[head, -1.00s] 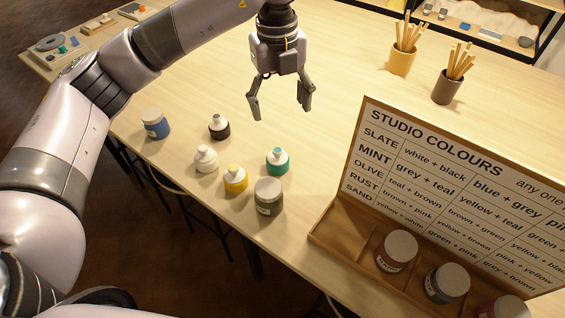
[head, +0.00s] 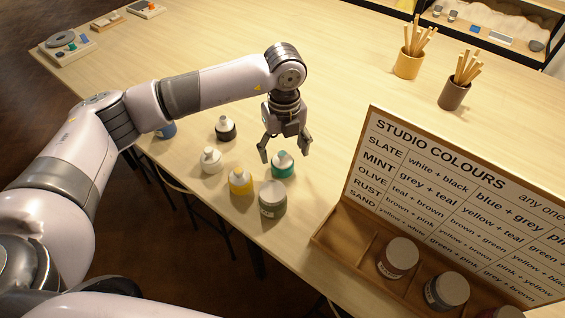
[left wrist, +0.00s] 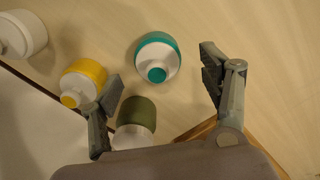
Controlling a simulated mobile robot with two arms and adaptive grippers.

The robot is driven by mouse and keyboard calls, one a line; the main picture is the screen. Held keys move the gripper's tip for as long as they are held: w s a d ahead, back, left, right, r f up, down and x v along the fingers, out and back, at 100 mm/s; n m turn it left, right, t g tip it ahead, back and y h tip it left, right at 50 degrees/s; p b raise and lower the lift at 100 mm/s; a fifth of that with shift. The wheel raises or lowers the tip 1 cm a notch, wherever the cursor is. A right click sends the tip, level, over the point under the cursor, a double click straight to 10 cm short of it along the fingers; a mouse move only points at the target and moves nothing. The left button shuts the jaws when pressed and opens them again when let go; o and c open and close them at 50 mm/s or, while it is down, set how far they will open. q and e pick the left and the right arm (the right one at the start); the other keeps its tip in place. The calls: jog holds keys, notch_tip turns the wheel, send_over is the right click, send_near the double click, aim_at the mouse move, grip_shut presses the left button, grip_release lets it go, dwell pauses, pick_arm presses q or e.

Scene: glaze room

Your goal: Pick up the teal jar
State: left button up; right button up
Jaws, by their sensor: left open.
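The teal jar (head: 283,170), a small container with a white shoulder and teal cap, stands upright on the wooden table. It also shows in the left wrist view (left wrist: 157,57), between and beyond my fingertips. My left gripper (head: 285,154) is open and empty, just above and behind the teal jar in the head view. In the left wrist view, the open fingers (left wrist: 160,78) are spread wide, with one near the yellow bottle. I cannot tell whether that finger touches it. My right gripper is in neither view.
Close by stand a yellow bottle (head: 240,184), a grey-green jar (head: 272,203), a white bottle (head: 211,161) and a black bottle (head: 226,129). A colour board (head: 440,190) with jars in its tray stands at right. The table behind the gripper is clear.

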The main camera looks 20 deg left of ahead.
aim_at(283, 162)
pick_arm(q)
notch_tip(283, 162, down, 4)
jog(key=shift+s+a+f+p, duration=0.1)
jog(key=shift+f+p, duration=0.15)
jog(key=shift+p, duration=0.85)
jog(key=shift+f, duration=0.3)
jog(key=c, duration=1.4)
jog(key=shift+c, duration=0.5)
jog(key=shift+r, duration=0.1)
